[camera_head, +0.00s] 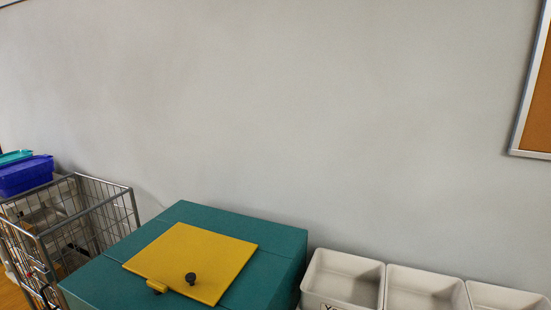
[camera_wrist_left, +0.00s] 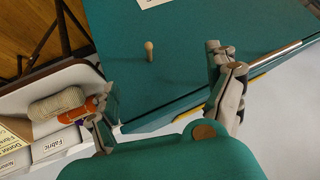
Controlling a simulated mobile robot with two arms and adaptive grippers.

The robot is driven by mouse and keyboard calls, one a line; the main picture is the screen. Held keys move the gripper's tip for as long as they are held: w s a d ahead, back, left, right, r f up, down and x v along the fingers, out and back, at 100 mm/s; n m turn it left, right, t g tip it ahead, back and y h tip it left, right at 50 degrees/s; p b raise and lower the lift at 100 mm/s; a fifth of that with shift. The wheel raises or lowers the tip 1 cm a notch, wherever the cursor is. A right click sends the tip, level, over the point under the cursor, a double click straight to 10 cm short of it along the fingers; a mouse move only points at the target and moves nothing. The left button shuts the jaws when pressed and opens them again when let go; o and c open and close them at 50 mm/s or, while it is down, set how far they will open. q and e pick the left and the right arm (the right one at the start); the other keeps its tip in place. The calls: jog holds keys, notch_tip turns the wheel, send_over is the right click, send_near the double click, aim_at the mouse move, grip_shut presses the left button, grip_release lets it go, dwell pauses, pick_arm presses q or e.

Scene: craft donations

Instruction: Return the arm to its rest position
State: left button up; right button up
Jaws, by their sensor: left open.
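My left gripper (camera_wrist_left: 160,82) shows in the left wrist view, its two fingers spread wide with nothing between them. Beyond the fingers is a teal surface (camera_wrist_left: 190,40) with a small pale-topped peg or knob (camera_wrist_left: 149,52) standing on it, apart from the fingers. The left finger overlaps the view of a white bin (camera_wrist_left: 88,72); I cannot tell the distance between them. Neither arm shows in the head view, and my right gripper is in neither view.
A teal box (camera_head: 285,240) with a yellow lid (camera_head: 215,255) and dark knob (camera_head: 191,279) stands against the wall. A wire cart (camera_head: 100,190) with a blue bin (camera_head: 25,175) is left; white bins (camera_head: 345,275) are right.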

pick_arm(q)
jog(key=s+f+n+g+h, duration=0.1)
jog(key=s+f+g, duration=0.45)
jog(key=s, duration=0.65)
notch_tip(320, 180, down, 27)
jog(key=s+g, duration=0.1)
jog(key=s, duration=0.1)
jog(key=s+a+f+g, duration=0.1)
jog(key=s+a+f, duration=0.1)
jog(key=s+f, duration=1.2)
jog(key=shift+s+f, duration=0.4)
jog(key=shift+s, duration=0.6)
